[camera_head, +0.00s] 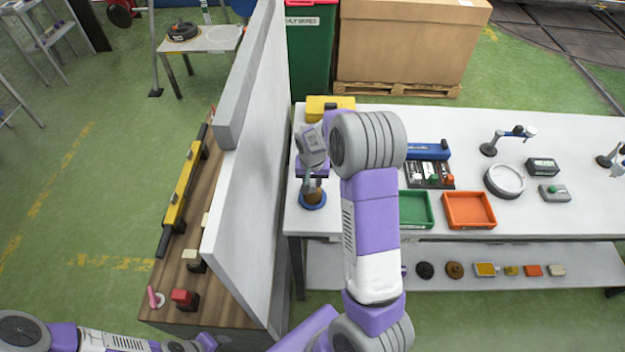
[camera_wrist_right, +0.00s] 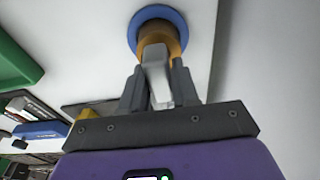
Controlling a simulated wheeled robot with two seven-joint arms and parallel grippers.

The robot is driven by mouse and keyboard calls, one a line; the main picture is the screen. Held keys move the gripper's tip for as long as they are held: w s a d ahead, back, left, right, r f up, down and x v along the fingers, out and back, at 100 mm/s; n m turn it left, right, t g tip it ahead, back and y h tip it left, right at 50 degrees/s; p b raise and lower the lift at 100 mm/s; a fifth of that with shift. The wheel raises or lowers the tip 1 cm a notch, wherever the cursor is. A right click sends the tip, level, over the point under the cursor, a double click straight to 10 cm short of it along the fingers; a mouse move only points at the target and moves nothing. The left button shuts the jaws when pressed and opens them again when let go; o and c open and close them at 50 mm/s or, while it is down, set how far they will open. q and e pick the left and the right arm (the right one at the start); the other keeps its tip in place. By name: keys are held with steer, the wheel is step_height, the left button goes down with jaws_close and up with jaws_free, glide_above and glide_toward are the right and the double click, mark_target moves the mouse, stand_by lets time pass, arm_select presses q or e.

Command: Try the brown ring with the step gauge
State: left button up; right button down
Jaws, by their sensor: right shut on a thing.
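My right gripper (camera_head: 312,180) points down at the left end of the white table and is shut. In the right wrist view, the gripper (camera_wrist_right: 158,88) has its dark fingers on either side of a light grey piece (camera_wrist_right: 157,72), which looks like the handle of the step gauge. Just beyond it is a brown round part (camera_head: 313,194), amber in the wrist view (camera_wrist_right: 165,36), over a blue disc (camera_head: 312,204). I cannot tell whether the brown part is the ring or belongs to the gauge. A dark brown disc (camera_head: 455,269) lies on the lower shelf. My left gripper (camera_head: 205,343) is only partly visible at the bottom left.
A tall white partition (camera_head: 250,180) stands left of the table. Green (camera_head: 416,209) and orange (camera_head: 469,210) trays, a round white dish (camera_head: 505,181) and a blue-topped device (camera_head: 428,151) are to the right. A yellow block (camera_head: 330,104) sits behind the gripper.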

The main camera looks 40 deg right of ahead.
steer(key=shift+f, duration=0.2)
stand_by(0.4)
stand_by(0.5)
steer(key=c, duration=0.8)
jaws_free()
steer(key=shift+o, duration=0.2)
steer(key=r, duration=0.5)
steer(key=s+r, duration=0.1)
steer(key=r, duration=0.1)
steer(key=shift+a+r, duration=0.25)
steer(key=shift+a, duration=0.1)
